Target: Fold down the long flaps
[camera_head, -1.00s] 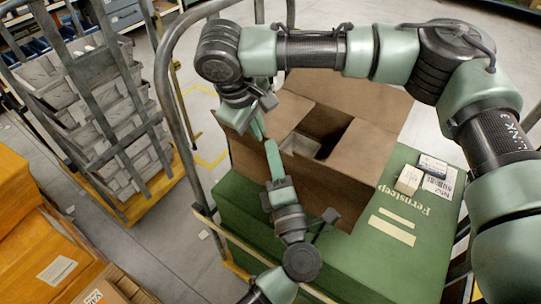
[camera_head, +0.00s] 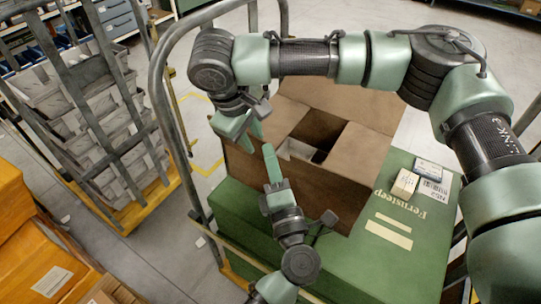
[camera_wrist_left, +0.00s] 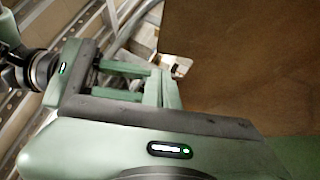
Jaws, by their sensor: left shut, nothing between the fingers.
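An open brown carton (camera_head: 320,190) stands on a large green box (camera_head: 245,215). The far long flap (camera_head: 350,98) leans up and outward at the back. Whether the broad brown near face includes a hanging flap, I cannot tell. My left gripper (camera_head: 268,150) is shut and empty, in front of the carton's near side; its fingers show in the left wrist view (camera_wrist_left: 166,90). My right gripper (camera_head: 245,128) is at the carton's left edge. Its fingers look parted and empty in the left wrist view (camera_wrist_left: 125,82).
Small packets (camera_head: 406,182) and labels lie on the green box, right of the carton. A grey cart rail (camera_head: 163,100) curves up on the left. A rack of grey bins (camera_head: 95,125) and orange crates (camera_head: 40,255) stand further left.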

